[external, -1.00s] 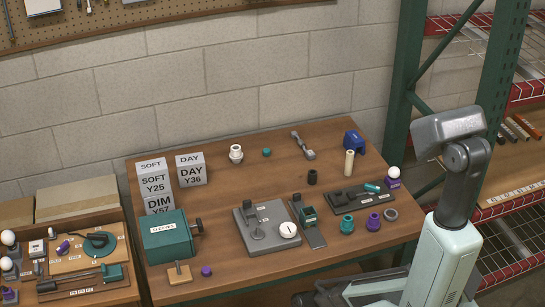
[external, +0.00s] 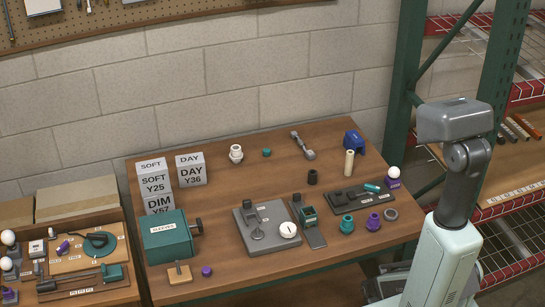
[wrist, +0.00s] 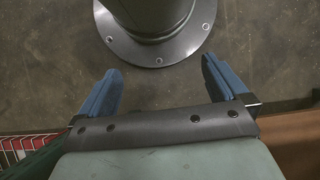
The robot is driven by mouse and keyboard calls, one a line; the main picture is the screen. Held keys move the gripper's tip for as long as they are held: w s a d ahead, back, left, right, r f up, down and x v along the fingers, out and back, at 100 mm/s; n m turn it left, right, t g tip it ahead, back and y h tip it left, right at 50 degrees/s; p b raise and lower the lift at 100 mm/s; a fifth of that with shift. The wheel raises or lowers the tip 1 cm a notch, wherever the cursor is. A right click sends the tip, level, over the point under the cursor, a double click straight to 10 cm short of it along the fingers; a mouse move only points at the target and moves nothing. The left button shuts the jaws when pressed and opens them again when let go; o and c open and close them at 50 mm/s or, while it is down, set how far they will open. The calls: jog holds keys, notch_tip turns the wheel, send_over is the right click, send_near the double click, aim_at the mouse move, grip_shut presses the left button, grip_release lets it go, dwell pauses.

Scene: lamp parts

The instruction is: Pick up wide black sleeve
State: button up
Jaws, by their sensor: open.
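In the external view my gripper is not visible.
The wooden table (external: 350,258) holds a cream cylinder (external: 349,163), a blue part (external: 354,141), a dark fixture (external: 357,196), teal (external: 347,224) and purple (external: 373,222) parts, a grey ring (external: 391,214) and a teal sleeves box (external: 168,237). A green rack post (external: 396,110) stands at right.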

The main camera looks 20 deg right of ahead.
jog(key=shift+s+d+r+g, duration=0.3)
jog(key=shift+s+d+r, duration=0.05)
jog(key=shift+s+d, duration=0.45)
jog(key=c, duration=0.7)
